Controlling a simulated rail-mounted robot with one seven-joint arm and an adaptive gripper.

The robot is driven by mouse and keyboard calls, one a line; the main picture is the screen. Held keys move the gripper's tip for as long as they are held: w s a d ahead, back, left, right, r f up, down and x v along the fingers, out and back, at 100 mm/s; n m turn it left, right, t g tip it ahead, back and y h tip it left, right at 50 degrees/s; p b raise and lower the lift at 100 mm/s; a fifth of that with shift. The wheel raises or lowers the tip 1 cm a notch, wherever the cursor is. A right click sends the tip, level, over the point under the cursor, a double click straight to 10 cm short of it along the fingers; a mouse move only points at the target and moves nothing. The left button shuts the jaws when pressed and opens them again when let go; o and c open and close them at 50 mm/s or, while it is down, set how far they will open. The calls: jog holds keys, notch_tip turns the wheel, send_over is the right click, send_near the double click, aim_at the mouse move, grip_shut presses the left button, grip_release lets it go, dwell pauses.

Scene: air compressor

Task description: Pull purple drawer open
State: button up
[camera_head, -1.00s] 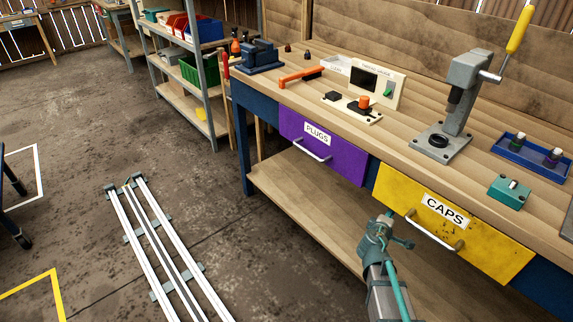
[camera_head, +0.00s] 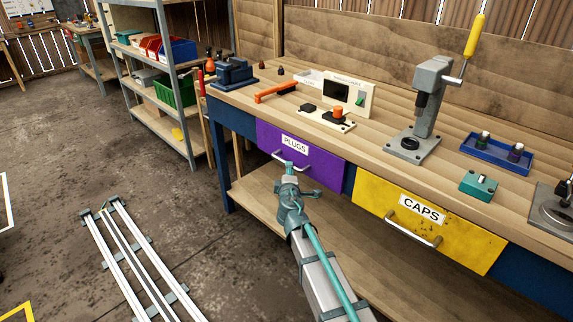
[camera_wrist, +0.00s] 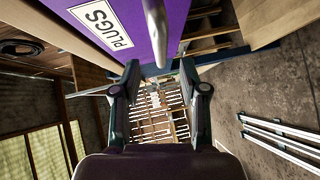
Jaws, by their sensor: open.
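The purple drawer (camera_head: 325,168), labelled PLUGS, is shut under the workbench top, left of the yellow drawer. Its silver bar handle (camera_head: 290,163) runs along its front. My gripper (camera_head: 289,170) is at the handle, in front of the drawer; in the head view the arm hides part of the handle. In the wrist view the purple drawer front (camera_wrist: 135,25) fills the upper middle. The handle (camera_wrist: 156,35) comes down toward the gap between the open fingers of my gripper (camera_wrist: 158,88). I cannot tell whether the fingers touch it.
The yellow CAPS drawer (camera_head: 465,234) with its own handle is shut to the right. A lower wooden shelf (camera_head: 262,207) runs beneath the drawers. The bench top holds a press (camera_head: 425,110) and a blue tray (camera_head: 492,157). Floor rails (camera_head: 135,255) lie at left; the floor between is clear.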

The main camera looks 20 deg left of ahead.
jog(key=x, duration=0.6)
jog(key=shift+w+a, duration=0.15)
jog(key=shift+w, duration=0.2)
grip_shut()
